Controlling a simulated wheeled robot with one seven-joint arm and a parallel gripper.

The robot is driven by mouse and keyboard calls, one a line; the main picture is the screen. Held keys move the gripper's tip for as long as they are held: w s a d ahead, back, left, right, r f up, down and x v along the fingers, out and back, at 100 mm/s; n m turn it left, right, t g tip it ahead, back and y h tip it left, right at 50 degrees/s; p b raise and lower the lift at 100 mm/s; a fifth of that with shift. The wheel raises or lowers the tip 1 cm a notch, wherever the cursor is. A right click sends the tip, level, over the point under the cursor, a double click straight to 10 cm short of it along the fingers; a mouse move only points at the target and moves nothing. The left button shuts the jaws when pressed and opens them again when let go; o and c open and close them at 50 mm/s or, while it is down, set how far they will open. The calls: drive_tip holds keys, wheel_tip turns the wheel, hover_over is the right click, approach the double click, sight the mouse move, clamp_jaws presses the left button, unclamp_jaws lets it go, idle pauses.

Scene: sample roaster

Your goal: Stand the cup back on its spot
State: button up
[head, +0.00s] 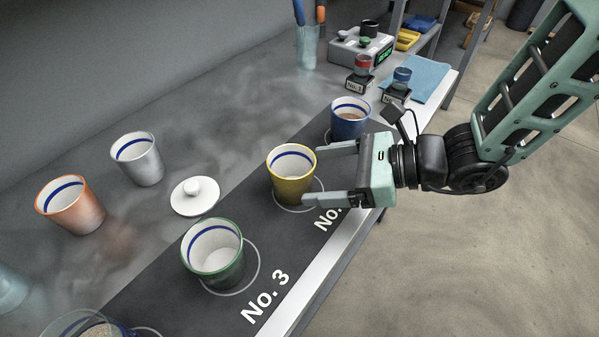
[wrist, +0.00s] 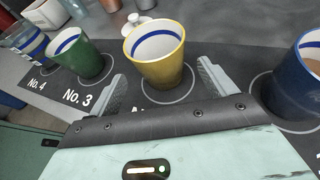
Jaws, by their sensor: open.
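A yellow cup (head: 287,182) with a white inside and a blue inner band stands upright on the dark mat, its base within a white ring. It also shows in the wrist view (wrist: 157,67). My gripper (head: 313,174) is open and reaches in from the right at the cup's side. In the wrist view, the fingertips (wrist: 161,72) are spread to either side of the cup's lower part, with gaps visible. The label beside this ring is partly hidden by my gripper. A green cup (head: 222,272) stands upright at the ring marked No. 3.
A blue cup (head: 349,128) with brown contents stands behind my gripper. A white lid (head: 195,197), a silver cup (head: 138,165) and an orange cup (head: 75,212) are on the bench left of the mat (head: 170,285). A glass cup (head: 85,328) is at the near end.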

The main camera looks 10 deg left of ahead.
drive_tip(key=v, duration=0.5)
drive_tip(key=shift+d+r, duration=0.15)
drive_tip(key=shift+d, duration=0.2)
drive_tip(key=shift+s+r+n+g, duration=0.1)
drive_tip(key=shift+s+n+g, duration=0.2)
drive_tip(key=shift+s, duration=0.05)
drive_tip(key=s+d+r+n+g+h, duration=0.1)
drive_tip(key=s+d+n+g+h, duration=0.25)
drive_tip(key=s+n, duration=0.35)
drive_tip(key=s+d+r+n+g+h, duration=0.1)
drive_tip(key=s+d+n+g+h, duration=0.1)
drive_tip(key=s+n+h, duration=0.35)
drive_tip(key=w+d+n+t+h, duration=0.1)
drive_tip(key=d+n+t+h, duration=0.3)
drive_tip(key=n, duration=0.8)
drive_tip(key=shift+w+d+r+n+t, duration=0.35)
drive_tip(key=shift+d+t, duration=0.8)
drive_tip(key=shift+d, duration=0.85)
